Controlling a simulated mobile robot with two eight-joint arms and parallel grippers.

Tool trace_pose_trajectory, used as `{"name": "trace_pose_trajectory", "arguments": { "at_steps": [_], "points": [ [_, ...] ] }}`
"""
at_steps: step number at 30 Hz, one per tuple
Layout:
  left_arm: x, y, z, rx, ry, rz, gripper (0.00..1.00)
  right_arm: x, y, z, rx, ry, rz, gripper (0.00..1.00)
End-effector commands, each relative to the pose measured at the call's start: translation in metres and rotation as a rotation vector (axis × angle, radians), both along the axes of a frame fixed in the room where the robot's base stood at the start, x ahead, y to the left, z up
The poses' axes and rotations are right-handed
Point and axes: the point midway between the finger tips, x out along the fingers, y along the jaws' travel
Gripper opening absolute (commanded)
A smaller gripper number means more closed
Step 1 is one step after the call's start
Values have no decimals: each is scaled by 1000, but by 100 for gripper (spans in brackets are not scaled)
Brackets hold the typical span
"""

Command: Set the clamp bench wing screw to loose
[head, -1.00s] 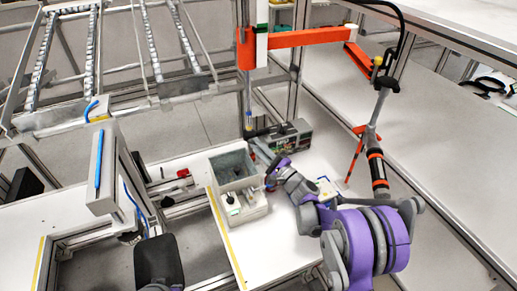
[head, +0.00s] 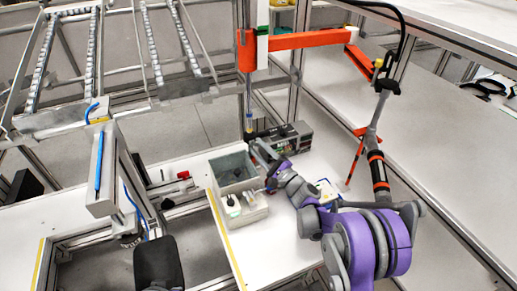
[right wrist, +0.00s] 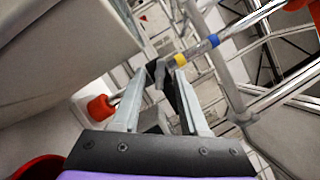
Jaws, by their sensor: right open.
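My right gripper (head: 254,148) is over the white bench, above the back edge of a grey bin. In the right wrist view its two fingers (right wrist: 168,78) are apart, with nothing clearly held between them. A small red part (head: 183,174) sits on the metal frame left of the bin, apart from the gripper. A red knob-like part (right wrist: 101,107) shows beside the left finger in the right wrist view. I cannot tell whether either is the wing screw, or its setting. My left gripper is not in view.
The grey bin (head: 214,172) and a pale tray (head: 262,209) stand on the white bench (head: 262,250). A dark device (head: 299,137) is behind my right arm.

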Motion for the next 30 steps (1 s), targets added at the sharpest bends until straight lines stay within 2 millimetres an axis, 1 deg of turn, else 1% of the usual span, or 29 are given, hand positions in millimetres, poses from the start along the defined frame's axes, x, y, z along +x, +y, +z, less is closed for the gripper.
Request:
{"name": "trace_pose_trajectory", "arguments": {
  "at_steps": [4, 9, 15, 21, 28, 29, 30],
  "points": [
    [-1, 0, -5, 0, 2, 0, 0, -16, -13, -6, -1, 0, -3, 44],
    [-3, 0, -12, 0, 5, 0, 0, -44, -34, -14, -1, 1, -3, 44],
    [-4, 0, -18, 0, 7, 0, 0, -70, -53, -21, 0, 1, -2, 44],
    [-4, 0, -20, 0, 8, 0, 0, -81, -61, -23, 0, 0, 0, 44],
    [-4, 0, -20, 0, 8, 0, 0, -82, -61, -23, 1, 1, 0, 44],
    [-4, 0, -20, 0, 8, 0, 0, -82, -61, -23, 1, 1, 0, 46],
    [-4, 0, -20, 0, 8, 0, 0, -82, -61, -23, -1, 0, 0, 53]
  ]
}}
